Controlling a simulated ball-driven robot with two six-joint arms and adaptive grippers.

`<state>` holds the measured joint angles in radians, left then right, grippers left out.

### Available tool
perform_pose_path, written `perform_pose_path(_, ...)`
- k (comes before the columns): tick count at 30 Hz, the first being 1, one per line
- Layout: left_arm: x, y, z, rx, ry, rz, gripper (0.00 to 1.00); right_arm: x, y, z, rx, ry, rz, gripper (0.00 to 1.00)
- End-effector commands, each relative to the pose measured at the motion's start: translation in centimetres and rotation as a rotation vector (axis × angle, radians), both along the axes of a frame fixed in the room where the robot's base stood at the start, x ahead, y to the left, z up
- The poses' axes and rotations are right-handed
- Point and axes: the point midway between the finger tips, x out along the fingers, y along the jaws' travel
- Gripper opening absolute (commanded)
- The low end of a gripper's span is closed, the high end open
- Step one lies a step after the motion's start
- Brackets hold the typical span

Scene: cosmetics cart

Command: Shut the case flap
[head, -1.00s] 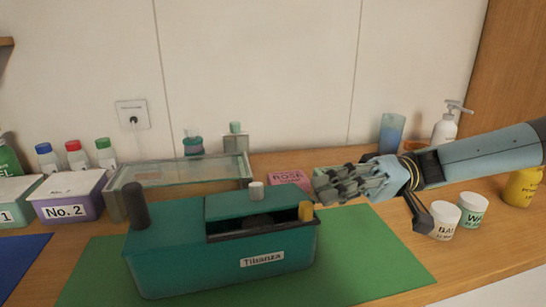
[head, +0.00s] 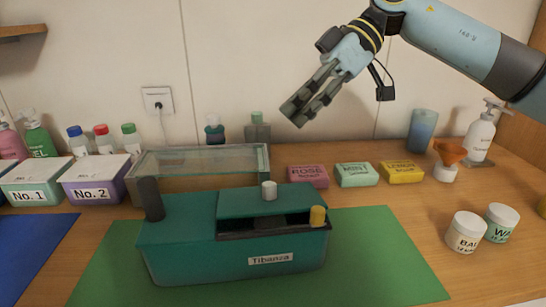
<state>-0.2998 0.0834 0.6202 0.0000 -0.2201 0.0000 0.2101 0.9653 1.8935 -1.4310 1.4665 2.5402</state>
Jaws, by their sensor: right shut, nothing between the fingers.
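The teal case (head: 200,262), labelled "Tibanza", stands on a green mat (head: 385,265). A dark opening (head: 268,222) shows in the right part of its top. A teal flap (head: 240,202) with a pale knob (head: 269,190) lies at the rear of that opening, which is still partly uncovered. A dark post (head: 151,199) stands at the case's left end and a yellow-brown peg (head: 318,216) at its right end. My right gripper (head: 298,114) is shut and empty, high above and behind the case, touching nothing. My left gripper is out of view.
A glass-topped box (head: 200,160) stands right behind the case. Pink, green and yellow soap boxes (head: 354,174) line the back right. Two white jars (head: 466,231) stand right of the mat. Boxes No. 1 and No. 2 (head: 95,188) are at left. The mat's right part is clear.

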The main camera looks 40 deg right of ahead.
Motion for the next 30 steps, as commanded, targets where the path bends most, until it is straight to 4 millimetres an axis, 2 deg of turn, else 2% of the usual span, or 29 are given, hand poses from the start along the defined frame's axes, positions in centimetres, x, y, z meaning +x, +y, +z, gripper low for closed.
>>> perform_pose_path(1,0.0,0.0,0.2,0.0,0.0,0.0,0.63,0.2,1.0,-0.6,0.009,-0.001,0.002,0.0)
perform_pose_path(9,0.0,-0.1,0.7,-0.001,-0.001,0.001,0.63,1.3,4.9,-4.5,0.007,0.002,0.001,0.0)
perform_pose_path(12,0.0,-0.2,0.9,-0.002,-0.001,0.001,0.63,0.8,4.7,-6.2,0.001,0.004,-0.001,0.0)
perform_pose_path(18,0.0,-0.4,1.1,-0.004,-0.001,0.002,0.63,0.5,4.8,-7.9,0.002,0.003,-0.001,0.0)
perform_pose_path(30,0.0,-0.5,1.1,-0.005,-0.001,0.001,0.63,0.4,4.8,-8.2,-0.001,-0.002,0.0,0.0)
